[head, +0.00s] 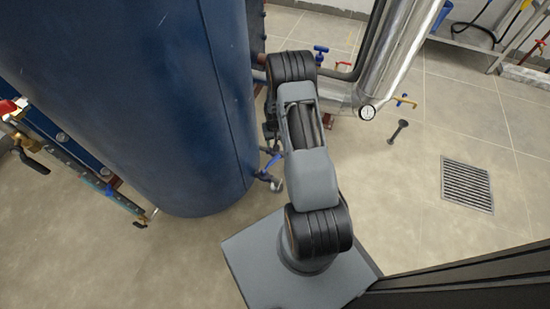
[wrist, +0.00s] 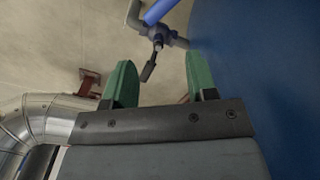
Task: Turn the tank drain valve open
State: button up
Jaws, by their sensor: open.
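The drain valve (head: 272,164) is on a short pipe low on the blue tank (head: 140,90), with a blue lever and a downturned spout. In the wrist view the valve (wrist: 161,34) is beyond the fingertips, near the top edge. Its blue lever (wrist: 160,11) runs out of the top of the picture, and a dark narrow piece (wrist: 150,68) hangs from the body. My gripper (wrist: 160,58) is open, with green fingers apart and nothing between them. The valve looks farther off than the fingers; I see no contact. In the head view my arm mostly hides the gripper.
The tank wall fills the right of the wrist view, close to the right finger. A silver pipe (wrist: 40,125) is at the left.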

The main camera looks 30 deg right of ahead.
aim_at(275, 158)
notch_tip(275, 158, down, 14)
jog(key=n+b, duration=0.9)
jog(key=n, duration=1.5)
jog(key=shift+r+n, duration=0.1)
jog(key=shift+n, duration=0.2)
jog(key=shift+c, duration=0.5)
grip_shut()
